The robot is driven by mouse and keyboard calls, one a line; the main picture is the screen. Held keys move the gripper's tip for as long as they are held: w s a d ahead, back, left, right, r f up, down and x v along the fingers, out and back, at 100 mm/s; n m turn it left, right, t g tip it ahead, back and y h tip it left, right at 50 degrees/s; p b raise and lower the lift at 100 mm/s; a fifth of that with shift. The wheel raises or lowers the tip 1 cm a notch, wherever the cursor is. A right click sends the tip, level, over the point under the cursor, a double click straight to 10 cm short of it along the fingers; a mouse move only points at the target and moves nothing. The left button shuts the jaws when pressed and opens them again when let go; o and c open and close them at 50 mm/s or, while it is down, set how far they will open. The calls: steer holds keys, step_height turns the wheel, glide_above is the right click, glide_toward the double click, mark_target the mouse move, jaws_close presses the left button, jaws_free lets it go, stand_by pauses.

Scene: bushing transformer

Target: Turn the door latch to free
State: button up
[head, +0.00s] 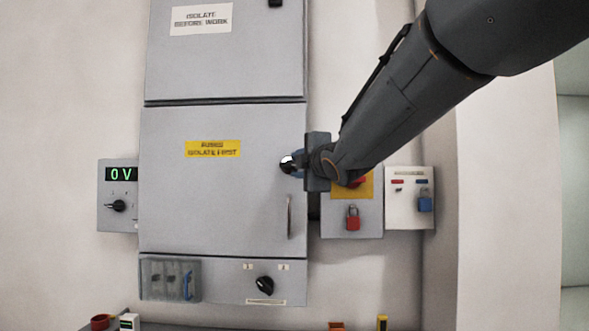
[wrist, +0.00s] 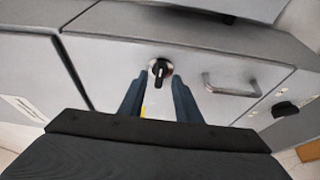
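The door latch is a black knob on a bright round plate, on the grey cabinet door (head: 215,200). In the wrist view the latch (wrist: 160,71) sits in the middle, just beyond and between my fingertips, its black lever pointing down the picture. In the head view the latch (head: 287,163) shows at the door's right edge, partly hidden by my gripper (head: 298,163). In the wrist view my gripper (wrist: 158,84) is open, with a dark blue finger on either side of the latch. I see no finger touching it.
A door handle (head: 290,217) stands out below the latch. A red padlock (head: 352,218) hangs on a box right of the door, and a blue padlock (head: 425,203) further right. A rotary switch (head: 264,284) is on the lower panel. A display (head: 121,174) at left reads 0 V.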

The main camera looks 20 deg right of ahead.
steer(key=s, duration=0.4)
steer(key=shift+s+d, duration=0.1)
steer(key=shift+d, duration=0.05)
steer(key=shift+f, duration=0.1)
steer(key=s+d+f+m+g+h, duration=0.1)
steer(key=s+f+m+g, duration=0.15)
steer(key=f, duration=0.75)
steer(key=s+f+m+g, duration=0.1)
steer(key=f+m+g, duration=0.25)
steer(key=f, duration=0.75)
steer(key=s+d+f+m+g+h, duration=0.15)
steer(key=f+m, duration=0.25)
steer(key=f, duration=0.6)
steer(key=s+a+f+m+g, duration=0.2)
steer(key=s+f+m+g, duration=0.2)
steer(key=s+f, duration=0.6)
steer(key=s+a+f+m+g+y, duration=0.1)
steer(key=s+f+m+g, duration=0.3)
steer(key=s+f, duration=0.6)
steer(key=shift+s+a+f+m+g, duration=0.4)
steer(key=shift+s+a+g, duration=0.45)
steer(key=shift+s, duration=0.4)
steer(key=shift+c, duration=0.2)
